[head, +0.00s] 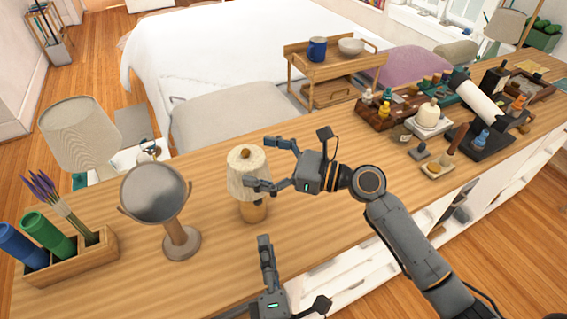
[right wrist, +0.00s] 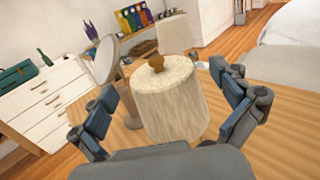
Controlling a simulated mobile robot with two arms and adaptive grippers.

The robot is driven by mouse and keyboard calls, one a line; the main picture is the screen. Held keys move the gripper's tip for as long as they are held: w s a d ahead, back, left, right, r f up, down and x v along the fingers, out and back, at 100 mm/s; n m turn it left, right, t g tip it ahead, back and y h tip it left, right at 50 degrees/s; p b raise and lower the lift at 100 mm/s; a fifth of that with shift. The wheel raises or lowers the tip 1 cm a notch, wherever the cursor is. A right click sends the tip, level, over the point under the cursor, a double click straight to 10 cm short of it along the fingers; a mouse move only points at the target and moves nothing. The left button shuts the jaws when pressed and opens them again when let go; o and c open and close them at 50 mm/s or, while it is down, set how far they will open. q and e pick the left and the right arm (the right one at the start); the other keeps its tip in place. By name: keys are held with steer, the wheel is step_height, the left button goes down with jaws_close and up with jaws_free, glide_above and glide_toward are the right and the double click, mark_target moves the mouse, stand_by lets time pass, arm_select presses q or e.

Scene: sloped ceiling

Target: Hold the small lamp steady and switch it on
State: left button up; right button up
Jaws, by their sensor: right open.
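The small lamp has a cream shade (head: 240,180), a wooden knob (head: 246,154) on top and a wooden base (head: 254,211). It stands upright on the wooden counter, and no glow shows. My right gripper (head: 262,163) is open at the right side of the shade. In the right wrist view the shade (right wrist: 170,105) and knob (right wrist: 155,63) lie between the spread fingers, with gaps visible on both sides. My left gripper (head: 266,245) is low in the head view, in front of the lamp and apart from it. Its jaw opening is unclear.
A round mirror (head: 155,192) on a stand is just left of the lamp. A wooden planter box (head: 70,258) with rolls and purple flowers is farther left. Several small items and trays stand on the right part of the counter (head: 330,170). Bare counter surrounds the lamp's base.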

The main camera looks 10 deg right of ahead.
mark_target(258, 202)
steer(key=shift+x, duration=1.25)
steer(key=c, duration=1.5)
arm_select(q)
jaws_close()
arm_select(e)
steer(key=shift+d, duration=0.1)
steer(key=shift+c, duration=0.2)
